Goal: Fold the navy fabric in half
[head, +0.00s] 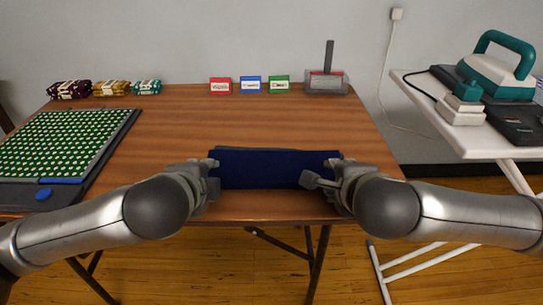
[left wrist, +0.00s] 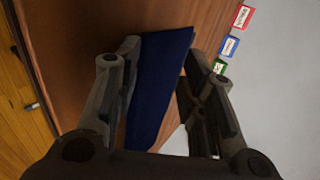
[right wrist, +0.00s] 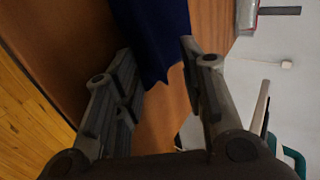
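The navy fabric (head: 262,170) lies as a wide flat strip near the front edge of the wooden table. A thin darker edge shows along its back; I cannot tell whether that is a second layer. My left gripper (head: 213,172) is at its left end and my right gripper (head: 322,172) at its right end. In the left wrist view the fingers (left wrist: 158,68) stand apart, with the fabric (left wrist: 160,85) showing between them. In the right wrist view the fingers (right wrist: 157,48) are also apart, with the fabric's end (right wrist: 160,40) between them. Whether the fingers touch the cloth is unclear.
A green dotted mat in a dark tray (head: 118,140) lies at the left. Several patterned bundles (head: 112,88), small labelled cards (head: 250,85) and a grey box with an upright handle (head: 326,83) line the back. An ironing board (head: 480,142) with an iron stands right. The table's middle is clear.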

